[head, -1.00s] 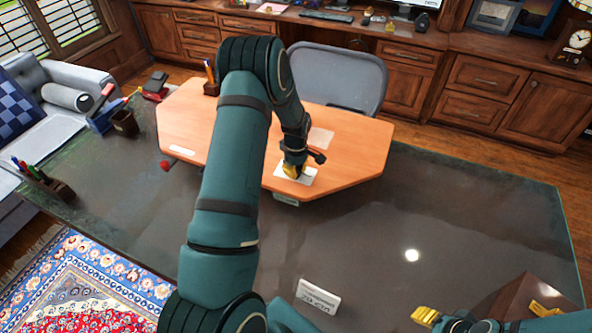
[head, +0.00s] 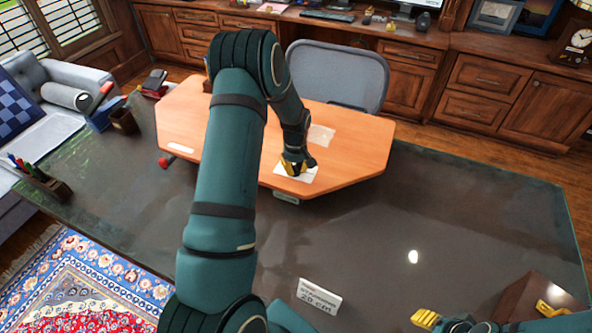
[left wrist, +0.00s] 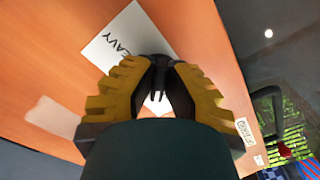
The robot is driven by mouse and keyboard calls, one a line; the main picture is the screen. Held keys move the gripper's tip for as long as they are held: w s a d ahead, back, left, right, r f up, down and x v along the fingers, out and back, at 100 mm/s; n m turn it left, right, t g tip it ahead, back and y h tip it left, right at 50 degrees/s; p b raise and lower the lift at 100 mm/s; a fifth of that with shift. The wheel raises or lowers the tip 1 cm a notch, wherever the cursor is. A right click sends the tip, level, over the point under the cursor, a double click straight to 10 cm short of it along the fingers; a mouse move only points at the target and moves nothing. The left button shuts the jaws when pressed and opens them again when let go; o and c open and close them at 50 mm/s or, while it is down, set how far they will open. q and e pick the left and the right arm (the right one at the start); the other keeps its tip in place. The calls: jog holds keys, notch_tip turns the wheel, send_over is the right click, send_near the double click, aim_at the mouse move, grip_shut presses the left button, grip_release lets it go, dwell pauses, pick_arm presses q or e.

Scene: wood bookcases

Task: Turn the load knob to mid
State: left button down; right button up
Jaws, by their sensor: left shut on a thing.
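My left gripper (head: 294,167) is over a white card (head: 305,176) near the front edge of the orange board (head: 350,160). In the left wrist view its yellow ridged fingers (left wrist: 160,100) are shut on the dark knob (left wrist: 160,76), one finger on each side. A white mark shows below the knob's dark part, between the fingers. The card (left wrist: 118,38) has handwriting ending in "EAVY"; the rest of the card is hidden by the gripper. My right gripper (head: 488,314) is at the bottom right, its two yellow fingers wide apart.
The board lies on a dark glossy desk (head: 450,210). A small sign (head: 318,296) stands at the desk's front. A brown box (head: 520,290) is by my right gripper. A pen holder (head: 45,183) is at left. A chair (head: 340,75) stands behind the board.

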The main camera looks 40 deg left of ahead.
pick_arm(q)
jog(key=m, duration=0.2)
jog(key=m+b, duration=0.1)
jog(key=m, duration=0.1)
jog(key=shift+s+a+f+m, duration=0.1)
jog(key=shift+s+f+m, duration=0.05)
jog(key=shift+m, duration=0.15)
pick_arm(e)
jog(key=shift+f, duration=0.95)
pick_arm(q)
jog(key=shift+s+a+m+b, duration=0.1)
jog(key=shift+m+b, duration=0.55)
jog(key=shift+m, duration=1.35)
pick_arm(e)
jog(key=shift+a+f, duration=0.1)
jog(key=shift+f, duration=0.35)
jog(key=shift+s, duration=0.1)
pick_arm(q)
jog(key=c, duration=1)
grip_release()
notch_tip(320, 180, up, 12)
